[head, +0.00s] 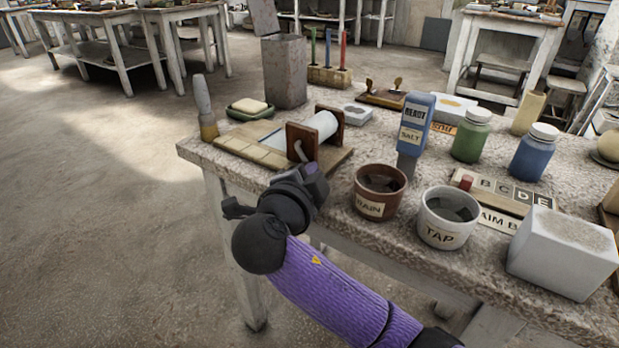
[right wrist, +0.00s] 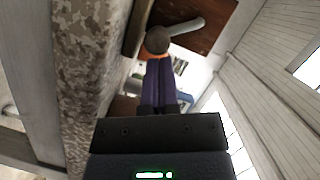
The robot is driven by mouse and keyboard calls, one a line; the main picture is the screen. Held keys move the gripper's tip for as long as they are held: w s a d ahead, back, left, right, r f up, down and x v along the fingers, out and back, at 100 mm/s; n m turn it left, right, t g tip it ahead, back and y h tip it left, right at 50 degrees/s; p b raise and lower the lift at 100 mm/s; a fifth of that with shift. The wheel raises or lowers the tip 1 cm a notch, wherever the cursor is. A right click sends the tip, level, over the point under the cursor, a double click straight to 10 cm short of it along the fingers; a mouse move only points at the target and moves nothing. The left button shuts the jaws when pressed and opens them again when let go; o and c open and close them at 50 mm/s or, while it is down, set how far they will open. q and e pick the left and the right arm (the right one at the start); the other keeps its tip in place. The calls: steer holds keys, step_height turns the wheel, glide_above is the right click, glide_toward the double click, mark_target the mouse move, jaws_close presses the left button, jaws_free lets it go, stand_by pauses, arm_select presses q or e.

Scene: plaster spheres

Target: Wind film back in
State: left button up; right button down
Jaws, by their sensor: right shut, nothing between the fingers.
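A white film roll (head: 322,124) sits between two brown wooden cheeks (head: 301,139) on a board at the table's left end. A bluish film strip (head: 272,136) lies over the pale tiled bed (head: 243,148) left of the roll. A grey crank (head: 299,152) is on the near cheek. In the right wrist view the crank arm (right wrist: 186,28) ends in a round dark knob (right wrist: 157,40). My right gripper (head: 318,180) is just in front of the crank. Its purple fingers (right wrist: 159,75) are shut and empty, tips close to the knob; contact cannot be told. My left gripper is not in view.
Close right stand a brown RAIN pot (head: 371,207) and a white TAP pot (head: 437,235). A blue READY/SALT post (head: 414,125) is behind them. A soap dish (head: 250,112) and grey block (head: 284,72) stand behind the roll. Open floor (head: 100,230) lies left.

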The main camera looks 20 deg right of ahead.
steer(key=m+b, duration=0.1)
steer(key=b, duration=0.1)
steer(key=f+m+b, duration=0.1)
steer(key=b, duration=0.1)
steer(key=f+m+t+b, duration=0.1)
steer(key=b, duration=0.2)
steer(key=shift+w+a+f+m, duration=0.2)
steer(key=shift+w+m, duration=0.1)
steer(key=shift+r+b, duration=0.15)
steer(key=shift+b, duration=0.15)
steer(key=shift+r+m+t, duration=0.3)
steer(key=shift+r, duration=0.1)
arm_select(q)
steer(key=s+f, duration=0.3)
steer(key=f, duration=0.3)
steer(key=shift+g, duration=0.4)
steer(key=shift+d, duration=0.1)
